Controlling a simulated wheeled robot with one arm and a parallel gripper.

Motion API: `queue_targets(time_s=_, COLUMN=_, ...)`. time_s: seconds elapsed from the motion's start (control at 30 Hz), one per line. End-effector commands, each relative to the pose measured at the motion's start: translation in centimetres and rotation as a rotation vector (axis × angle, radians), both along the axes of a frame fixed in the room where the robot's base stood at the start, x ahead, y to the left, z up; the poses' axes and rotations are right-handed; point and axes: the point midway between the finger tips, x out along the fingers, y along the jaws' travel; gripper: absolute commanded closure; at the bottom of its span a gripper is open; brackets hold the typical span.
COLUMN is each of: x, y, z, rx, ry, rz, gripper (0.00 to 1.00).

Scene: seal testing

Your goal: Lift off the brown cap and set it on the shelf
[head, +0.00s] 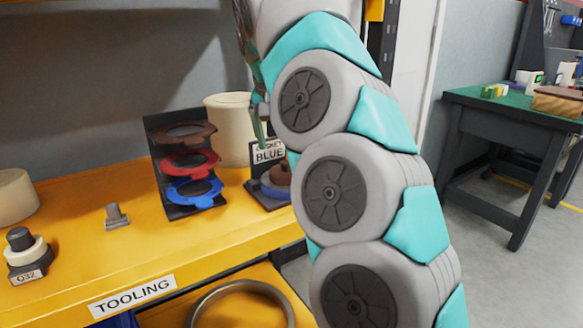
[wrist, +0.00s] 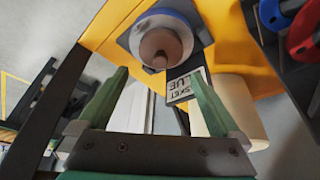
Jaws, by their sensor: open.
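The brown cap (head: 279,174) sits on a fixture at the right part of the yellow surface, partly hidden behind my arm in the head view. In the wrist view the brown cap (wrist: 160,46) is at the top middle, with a blue ring (wrist: 160,18) around its base. My gripper (wrist: 157,76) is open and empty, its two green fingers spread below the cap in that view and apart from it. In the head view my gripper (head: 260,130) is mostly hidden by my arm, above the cap. The yellow shelf (head: 150,250) carries a TOOLING label.
A sign reading BLUE (head: 268,153) stands beside the cap. A dark rack (head: 178,209) holds brown, red and blue rings. A cream cylinder (head: 228,125) stands behind. A small grey block (head: 116,216) and a knobbed part (head: 22,250) are at left. Shelf front is partly clear.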

Motion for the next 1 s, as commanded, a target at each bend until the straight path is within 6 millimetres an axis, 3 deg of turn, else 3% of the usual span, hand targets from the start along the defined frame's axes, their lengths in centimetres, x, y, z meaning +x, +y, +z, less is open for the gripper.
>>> queue_targets(time_s=0.37, x=1.0, y=-0.2, z=-2.6, rx=-0.002, ry=0.002, rz=0.002, gripper=0.0)
queue_targets(time_s=0.63, x=2.2, y=-0.4, z=-5.9, rx=0.001, ry=0.004, rz=0.004, gripper=0.0)
queue_targets(time_s=0.87, x=2.4, y=-0.4, z=-6.2, rx=0.002, ry=0.001, rz=0.002, gripper=0.0)
queue_targets(time_s=1.0, x=2.4, y=-0.4, z=-6.2, rx=0.001, ry=0.001, rz=0.003, gripper=0.14)
